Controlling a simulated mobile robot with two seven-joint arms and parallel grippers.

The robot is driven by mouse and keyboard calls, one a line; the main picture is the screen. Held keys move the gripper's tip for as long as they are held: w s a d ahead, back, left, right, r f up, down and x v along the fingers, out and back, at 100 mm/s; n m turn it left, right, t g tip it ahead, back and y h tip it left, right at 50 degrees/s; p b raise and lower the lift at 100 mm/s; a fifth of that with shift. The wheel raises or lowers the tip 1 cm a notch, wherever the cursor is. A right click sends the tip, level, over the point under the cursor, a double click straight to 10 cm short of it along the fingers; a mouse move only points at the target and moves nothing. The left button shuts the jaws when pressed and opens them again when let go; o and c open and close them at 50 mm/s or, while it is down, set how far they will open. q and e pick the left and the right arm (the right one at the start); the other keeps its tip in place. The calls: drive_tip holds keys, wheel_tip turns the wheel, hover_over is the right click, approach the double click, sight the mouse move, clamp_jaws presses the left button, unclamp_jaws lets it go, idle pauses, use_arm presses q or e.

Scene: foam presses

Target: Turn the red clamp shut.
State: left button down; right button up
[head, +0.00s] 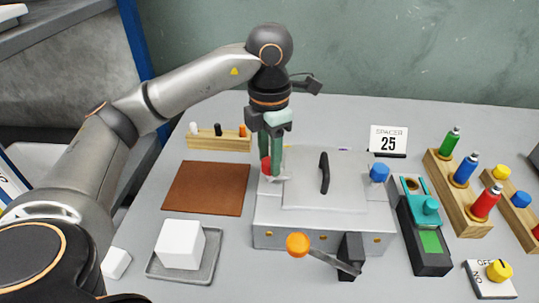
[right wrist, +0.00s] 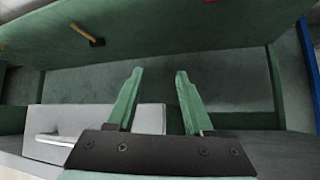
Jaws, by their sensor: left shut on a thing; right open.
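The red clamp (head: 265,166) sits at the left rear of the grey press (head: 325,221), partly hidden by my fingers. My left gripper (head: 270,170) points down from above and is shut on the red clamp. A blue clamp (head: 379,172) stands at the right of the press lid (head: 300,190), which lies flat and has a black handle (head: 324,172). My right gripper (right wrist: 156,88) is open and empty in the right wrist view, away from the press. It is not in the head view.
An orange-knobbed lever (head: 298,244) sticks out at the press front. A brown mat (head: 205,187) and a tray (head: 160,272) with a white block (head: 181,245) lie left. A teal-topped device (head: 428,240) and wooden racks (head: 466,205) with bottles stand right.

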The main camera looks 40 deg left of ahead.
use_arm(q)
drive_tip(key=c, duration=0.9)
unclamp_jaws()
drive_tip(key=o, duration=0.5)
drive_tip(key=shift+c, duration=0.2)
wheel_tip(320, 180, up, 13)
drive_tip(key=p, duration=0.4)
drive_tip(key=shift+f, duration=0.2)
